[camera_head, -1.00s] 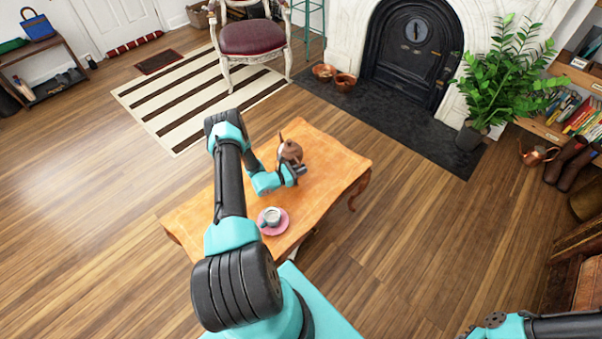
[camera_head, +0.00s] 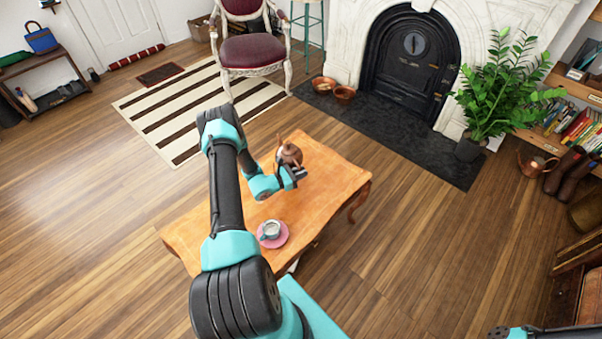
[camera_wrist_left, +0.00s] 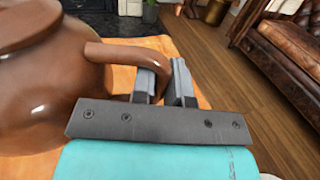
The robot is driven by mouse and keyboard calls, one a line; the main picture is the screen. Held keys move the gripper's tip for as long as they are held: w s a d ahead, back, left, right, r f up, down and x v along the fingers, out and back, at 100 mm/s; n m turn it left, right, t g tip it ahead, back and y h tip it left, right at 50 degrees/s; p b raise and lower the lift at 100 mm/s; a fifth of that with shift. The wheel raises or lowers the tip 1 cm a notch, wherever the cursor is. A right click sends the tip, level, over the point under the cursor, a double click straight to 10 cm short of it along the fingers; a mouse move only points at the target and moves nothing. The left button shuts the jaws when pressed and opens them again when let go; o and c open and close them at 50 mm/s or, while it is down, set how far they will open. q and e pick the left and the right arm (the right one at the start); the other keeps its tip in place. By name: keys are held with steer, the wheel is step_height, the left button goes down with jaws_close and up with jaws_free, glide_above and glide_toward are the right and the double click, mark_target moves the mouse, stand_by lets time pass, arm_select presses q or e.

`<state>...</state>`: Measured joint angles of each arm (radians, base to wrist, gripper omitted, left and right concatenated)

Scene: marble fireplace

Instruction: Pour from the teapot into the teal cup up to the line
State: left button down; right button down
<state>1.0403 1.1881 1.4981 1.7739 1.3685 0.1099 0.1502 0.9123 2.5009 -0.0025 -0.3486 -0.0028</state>
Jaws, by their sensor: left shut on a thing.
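The brown teapot (camera_head: 289,154) is over the far part of the wooden table (camera_head: 330,182). My left gripper (camera_head: 299,173) is beside it, shut on its handle. In the left wrist view the teapot's round body (camera_wrist_left: 45,95) fills the left side, and its handle (camera_wrist_left: 118,54) runs between the fingers of my left gripper (camera_wrist_left: 164,84). I cannot tell whether the teapot touches the table. The teal cup (camera_head: 270,229) stands upright on a pink saucer (camera_head: 283,236) near the table's front edge. Its line is too small to make out. My right gripper is out of view.
Part of my right arm shows at the bottom right corner. The tabletop between teapot and saucer is clear apart from my left arm. A chair (camera_head: 249,50), a fireplace (camera_head: 410,55) and a potted plant (camera_head: 490,95) stand beyond the table.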

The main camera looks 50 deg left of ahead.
arm_select(q)
steer(key=shift+w, duration=0.1)
steer(key=w+d+r+n+y, duration=0.1)
steer(key=w+d+r, duration=0.1)
steer(key=d, duration=0.9)
steer(key=w+d+r+n+y, duration=0.1)
steer(key=w+d, duration=0.4)
steer(key=d, duration=0.7)
steer(key=w+d+r+n+y, duration=0.1)
steer(key=w+d+r+y, duration=0.2)
steer(key=d, duration=0.9)
steer(key=shift+w+r+t, duration=0.3)
steer(key=shift+w, duration=0.1)
steer(key=shift+a, duration=0.15)
